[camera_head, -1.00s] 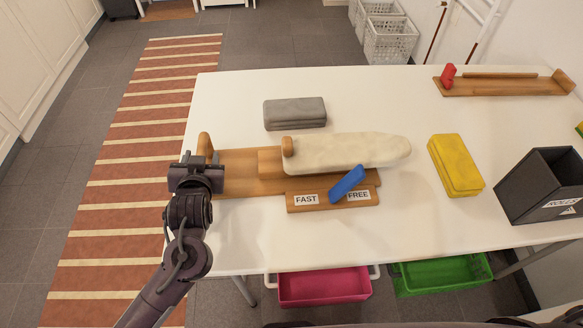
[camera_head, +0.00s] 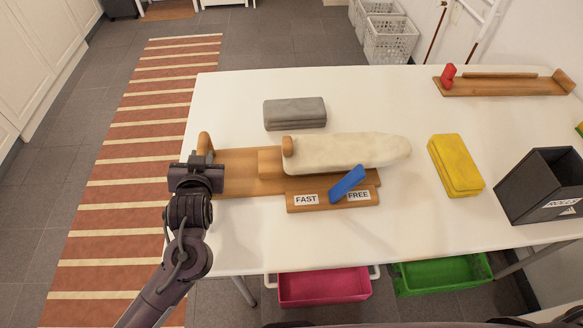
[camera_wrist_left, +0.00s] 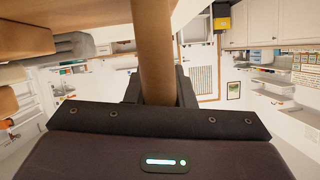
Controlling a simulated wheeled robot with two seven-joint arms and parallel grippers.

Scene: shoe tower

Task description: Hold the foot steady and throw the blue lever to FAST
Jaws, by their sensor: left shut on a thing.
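The cream foot (camera_head: 350,150) lies along a wooden board (camera_head: 240,162) on the white table, its rounded toe to the right. A wooden knob (camera_head: 288,146) stands at its left end. The blue lever (camera_head: 346,184) is on the board's front plate, between the labels FAST (camera_head: 306,199) and FREE (camera_head: 358,194), its upper end leaning right toward FREE. My left gripper (camera_head: 197,165) is at the board's left end, shut on the upright wooden post (camera_head: 204,142). The post (camera_wrist_left: 155,50) shows between its fingers in the left wrist view. My right gripper is out of view.
A grey block (camera_head: 295,113) lies behind the foot. A yellow block (camera_head: 455,164) and a dark box (camera_head: 545,186) stand to the right. Another wooden board with a red lever (camera_head: 447,76) is at the back right. The table front is clear.

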